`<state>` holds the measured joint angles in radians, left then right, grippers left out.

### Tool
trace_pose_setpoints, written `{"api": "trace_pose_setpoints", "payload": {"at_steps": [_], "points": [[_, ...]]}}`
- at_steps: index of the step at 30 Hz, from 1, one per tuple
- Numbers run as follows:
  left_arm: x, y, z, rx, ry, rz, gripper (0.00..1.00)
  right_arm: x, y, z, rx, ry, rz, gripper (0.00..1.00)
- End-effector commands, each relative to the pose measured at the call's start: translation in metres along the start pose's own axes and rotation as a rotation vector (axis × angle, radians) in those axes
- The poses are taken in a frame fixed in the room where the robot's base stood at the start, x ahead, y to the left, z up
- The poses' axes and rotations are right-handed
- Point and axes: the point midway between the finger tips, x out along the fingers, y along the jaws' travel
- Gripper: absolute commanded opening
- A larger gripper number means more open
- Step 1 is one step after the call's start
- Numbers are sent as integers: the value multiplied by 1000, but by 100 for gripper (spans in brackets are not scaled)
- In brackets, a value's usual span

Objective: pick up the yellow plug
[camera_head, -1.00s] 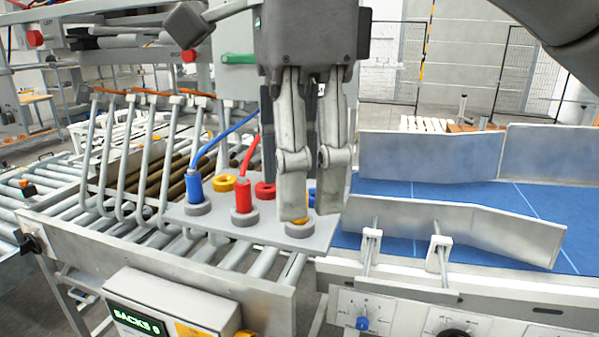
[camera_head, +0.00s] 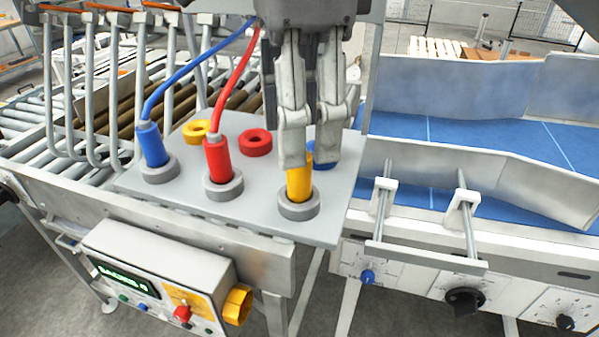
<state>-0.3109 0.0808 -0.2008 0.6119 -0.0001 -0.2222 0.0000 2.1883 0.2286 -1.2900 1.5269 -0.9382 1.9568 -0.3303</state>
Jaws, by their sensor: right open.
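The yellow plug (camera_head: 299,185) stands upright in a grey round holder (camera_head: 299,207) at the right front of a grey plate (camera_head: 262,222). My right gripper (camera_head: 308,165) points down just above and behind it, its fingers a little apart. The left finger overlaps the plug's top in the picture. I cannot tell whether the fingers touch the plug. The plug's upper end is hidden by the gripper. My left gripper is not in view.
A blue plug (camera_head: 152,146) and a red plug (camera_head: 217,160), both with cables, stand in holders to the left. A yellow ring (camera_head: 196,131) and a red ring (camera_head: 256,142) lie behind them. A blue conveyor (camera_head: 470,138) with metal guides is at right.

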Motion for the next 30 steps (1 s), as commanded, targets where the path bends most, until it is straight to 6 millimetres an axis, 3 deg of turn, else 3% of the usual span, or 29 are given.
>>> {"api": "trace_pose_setpoints", "payload": {"at_steps": [3, 6, 12, 21, 30], "points": [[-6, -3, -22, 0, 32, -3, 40, 9, 2, 0, -1, 3, 1, 47], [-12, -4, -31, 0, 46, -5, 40, 21, 4, 0, -1, 2, 1, 47], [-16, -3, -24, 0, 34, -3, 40, 44, 4, 0, 0, 0, 1, 47], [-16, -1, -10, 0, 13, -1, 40, 49, 4, 1, 0, -1, 0, 47], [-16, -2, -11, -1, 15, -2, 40, 49, 4, 1, 0, -1, 0, 8]]}}
